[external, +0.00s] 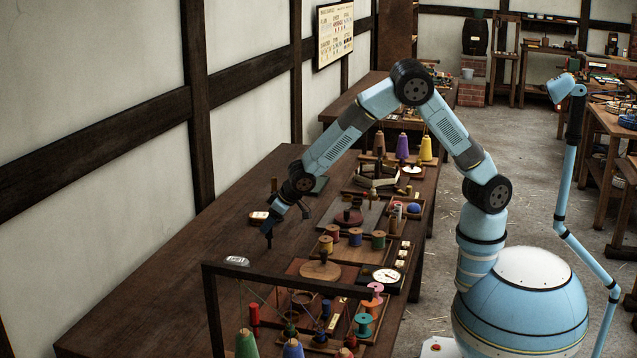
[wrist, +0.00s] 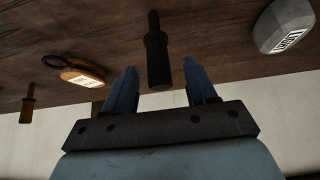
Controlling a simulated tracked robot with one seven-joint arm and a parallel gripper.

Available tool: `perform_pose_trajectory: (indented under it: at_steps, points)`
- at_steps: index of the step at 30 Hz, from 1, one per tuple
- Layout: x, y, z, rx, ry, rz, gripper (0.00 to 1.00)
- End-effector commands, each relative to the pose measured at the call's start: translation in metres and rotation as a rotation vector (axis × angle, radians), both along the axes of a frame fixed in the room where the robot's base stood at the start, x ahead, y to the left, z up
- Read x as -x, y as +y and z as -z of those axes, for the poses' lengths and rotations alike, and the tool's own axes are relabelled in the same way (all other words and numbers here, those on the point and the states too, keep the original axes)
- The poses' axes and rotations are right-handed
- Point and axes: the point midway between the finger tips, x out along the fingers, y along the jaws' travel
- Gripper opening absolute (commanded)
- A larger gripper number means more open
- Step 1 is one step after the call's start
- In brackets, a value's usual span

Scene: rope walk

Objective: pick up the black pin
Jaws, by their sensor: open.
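The black pin (wrist: 157,52) shows in the wrist view as a dark shaft with a thinner upper end. It lies between and just beyond the two blue fingers of my gripper (wrist: 160,68), which are spread apart with nothing clamped. I cannot tell whether the pin touches either finger. In the external view my gripper (external: 268,229) is low over the left part of the long dark table, near the wall.
In the wrist view a grey labelled block (wrist: 288,27) is right of the pin, an orange-edged tag with a ring (wrist: 82,76) is left, and a brown peg (wrist: 28,103) is farther left. Spools and cones fill the table's right side; its front left (external: 160,300) is clear.

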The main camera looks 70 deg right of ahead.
Motion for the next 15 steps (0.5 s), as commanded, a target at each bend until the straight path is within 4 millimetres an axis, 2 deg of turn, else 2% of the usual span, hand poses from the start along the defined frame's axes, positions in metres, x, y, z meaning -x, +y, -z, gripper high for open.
perform_pose_trajectory:
  at_steps: [3, 11, 15]
  points:
    - [-0.006, -0.0004, 0.0105, 0.001, 0.001, 0.001, 0.56]
    - [-0.0073, -0.0002, 0.0118, 0.0, 0.0, 0.0, 0.55]
    - [-0.0073, -0.0002, 0.0117, 0.0, 0.0, 0.0, 0.42]
